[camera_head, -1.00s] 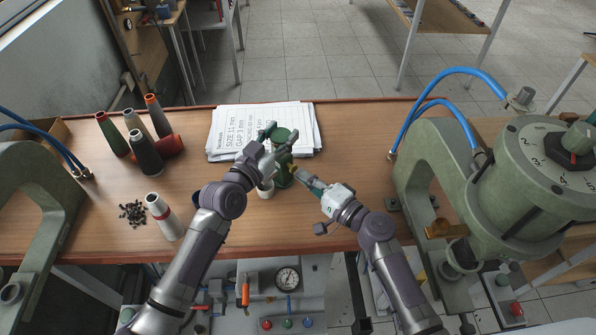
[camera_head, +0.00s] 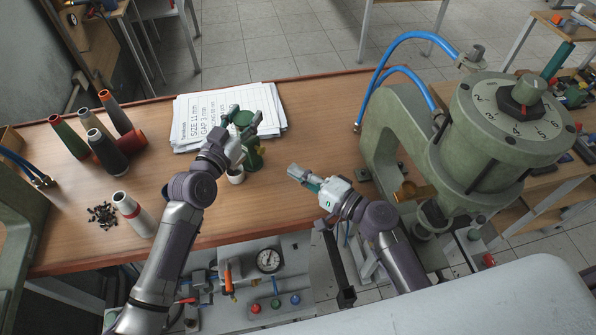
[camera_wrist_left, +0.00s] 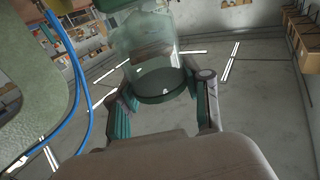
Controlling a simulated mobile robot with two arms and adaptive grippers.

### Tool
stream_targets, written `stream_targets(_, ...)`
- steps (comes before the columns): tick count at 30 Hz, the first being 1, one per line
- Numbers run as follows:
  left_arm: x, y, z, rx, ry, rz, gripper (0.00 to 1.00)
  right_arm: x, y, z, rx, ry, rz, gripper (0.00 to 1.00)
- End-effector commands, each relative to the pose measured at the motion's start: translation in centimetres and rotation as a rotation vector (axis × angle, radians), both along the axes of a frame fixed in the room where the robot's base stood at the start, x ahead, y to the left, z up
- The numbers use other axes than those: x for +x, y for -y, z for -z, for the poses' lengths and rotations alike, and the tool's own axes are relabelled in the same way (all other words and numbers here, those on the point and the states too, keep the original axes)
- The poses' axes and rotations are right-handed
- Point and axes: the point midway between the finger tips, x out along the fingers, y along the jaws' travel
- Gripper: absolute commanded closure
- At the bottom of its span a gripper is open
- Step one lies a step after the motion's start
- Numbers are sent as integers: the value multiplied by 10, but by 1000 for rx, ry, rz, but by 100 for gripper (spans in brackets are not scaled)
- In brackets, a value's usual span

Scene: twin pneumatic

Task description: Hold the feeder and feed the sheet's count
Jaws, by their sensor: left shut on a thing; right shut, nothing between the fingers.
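The feeder (camera_head: 254,157) is a green, partly see-through body with a green top and a small yellow part on its side. It stands upright near the front of the paper sheet (camera_head: 190,117), which reads "SIZE 11 mm" and "GAP 3 mm" with further text hidden behind my arm. My left gripper (camera_head: 247,124) is shut on the feeder. In the left wrist view the feeder's clear body (camera_wrist_left: 155,60) sits between the two fingers. A small white cup (camera_head: 236,176) is below the feeder. My right gripper (camera_head: 293,172) is shut and empty, to the right of the feeder and apart from it.
A green press with a numbered dial (camera_head: 510,115) stands at the right.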

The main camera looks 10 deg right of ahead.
Motion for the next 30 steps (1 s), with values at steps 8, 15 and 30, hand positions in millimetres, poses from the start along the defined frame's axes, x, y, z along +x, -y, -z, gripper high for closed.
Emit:
stream_targets(8,0,0,2,3,-1,0,22,0,0,0,0,0,0,100)
stream_targets(15,0,0,1,1,0,0,22,0,0,0,0,0,0,100)
stream_targets(30,-64,-44,2,6,-2,0,22,0,0,0,0,0,0,100)
